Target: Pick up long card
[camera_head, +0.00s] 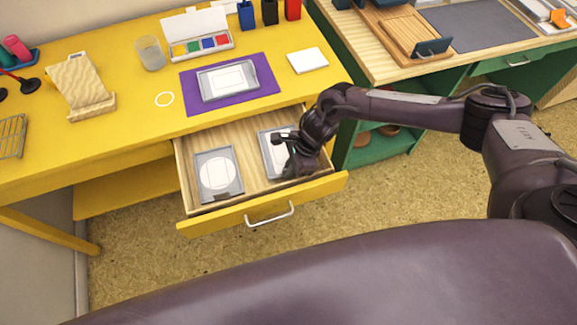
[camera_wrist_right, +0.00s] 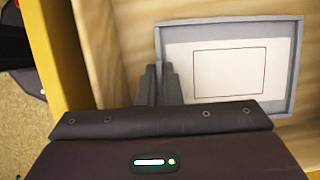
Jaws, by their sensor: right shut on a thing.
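The long card (camera_wrist_right: 229,72) is a white sheet with a rectangle outline in a grey frame. It lies in the right part of the open drawer, and in the head view (camera_head: 268,153) my gripper partly hides it. My right gripper (camera_head: 291,158) reaches down into the drawer. In the right wrist view its fingers (camera_wrist_right: 165,85) are shut on the frame's near edge. My left gripper is not in view.
A grey-framed card with a circle (camera_head: 213,174) lies to the left in the drawer (camera_head: 262,216). Another framed card (camera_head: 228,80) lies on a purple mat (camera_head: 263,75) on the yellow desk. A white square (camera_head: 308,60) sits right of the mat.

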